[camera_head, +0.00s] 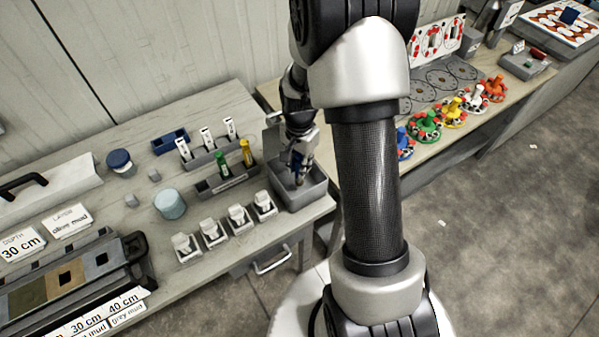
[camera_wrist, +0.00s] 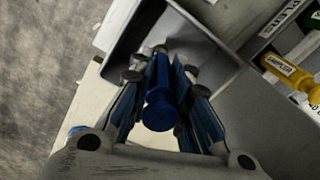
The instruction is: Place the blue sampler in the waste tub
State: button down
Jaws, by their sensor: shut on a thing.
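The blue sampler (camera_wrist: 160,102) is held upright between the two fingers of my gripper (camera_wrist: 162,72), its round blue end toward the wrist camera. In the head view my gripper (camera_head: 298,172) points down over the open grey waste tub (camera_head: 318,190), with a little blue showing at its fingers. The tub's wall also shows in the wrist view (camera_wrist: 205,38), around and beyond the fingertips. The sampler's lower end is partly hidden, and I cannot tell whether it touches the tub floor.
A grey rack left of the tub holds a green sampler (camera_head: 221,163) and a yellow sampler (camera_head: 246,153). Several small white-topped grey boxes (camera_head: 265,204) stand in front. Jars (camera_head: 170,204) and trays fill the left bench. Coloured fixtures (camera_head: 452,112) stand on the right bench.

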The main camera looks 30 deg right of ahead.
jog(key=shift+f+b, duration=0.3)
jog(key=shift+f, duration=1.45)
jog(key=shift+f, duration=0.2)
jog(key=c, duration=1.5)
grip_release()
jog(key=shift+r, duration=0.2)
